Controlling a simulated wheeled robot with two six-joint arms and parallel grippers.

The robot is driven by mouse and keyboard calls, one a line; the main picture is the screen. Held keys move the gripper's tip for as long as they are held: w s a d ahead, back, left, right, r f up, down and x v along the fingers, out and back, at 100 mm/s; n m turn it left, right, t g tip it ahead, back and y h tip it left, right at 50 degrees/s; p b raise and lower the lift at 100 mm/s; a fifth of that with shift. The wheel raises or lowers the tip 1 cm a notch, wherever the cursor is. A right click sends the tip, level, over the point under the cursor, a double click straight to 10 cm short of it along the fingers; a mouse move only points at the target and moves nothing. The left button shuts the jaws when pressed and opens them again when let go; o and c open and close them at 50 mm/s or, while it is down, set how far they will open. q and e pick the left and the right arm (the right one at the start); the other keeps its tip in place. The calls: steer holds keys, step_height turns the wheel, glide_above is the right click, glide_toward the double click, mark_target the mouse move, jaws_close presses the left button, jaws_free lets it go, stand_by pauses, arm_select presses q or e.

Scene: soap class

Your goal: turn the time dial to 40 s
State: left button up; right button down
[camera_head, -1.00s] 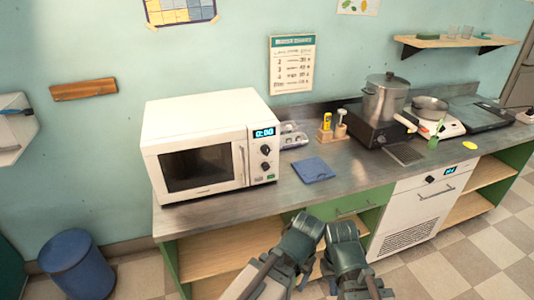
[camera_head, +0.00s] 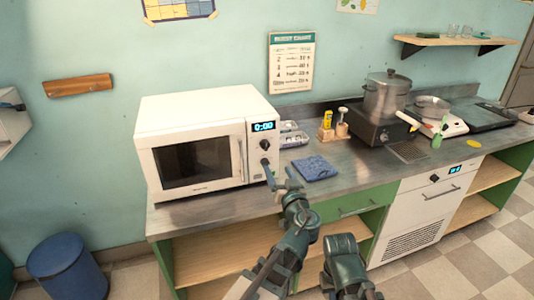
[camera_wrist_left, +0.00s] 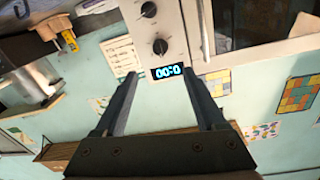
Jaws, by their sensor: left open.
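The white microwave (camera_head: 190,155) stands on the counter's left part. Its blue display (camera_head: 263,127) reads 0:00. Below the display are two dark round dials, an upper dial (camera_head: 265,145) and a lower dial (camera_head: 265,161); their markings are too small to read. The left wrist view shows the panel upside down, with the display (camera_wrist_left: 167,72), the upper dial (camera_wrist_left: 160,46) and the lower dial (camera_wrist_left: 148,9). My left gripper (camera_head: 279,174) is open and empty, just in front of the panel's lower part. Its fingers also show in the left wrist view (camera_wrist_left: 162,80). My right gripper is not seen.
A pot (camera_head: 387,95) stands on a burner further right. A chart (camera_head: 292,62) hangs on the wall. The floor in front is partly clear.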

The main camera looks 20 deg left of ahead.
mark_target(266, 148)
arm_select(q)
steer(key=x, duration=1.4)
steer(key=shift+s, duration=0.1)
jaws_close()
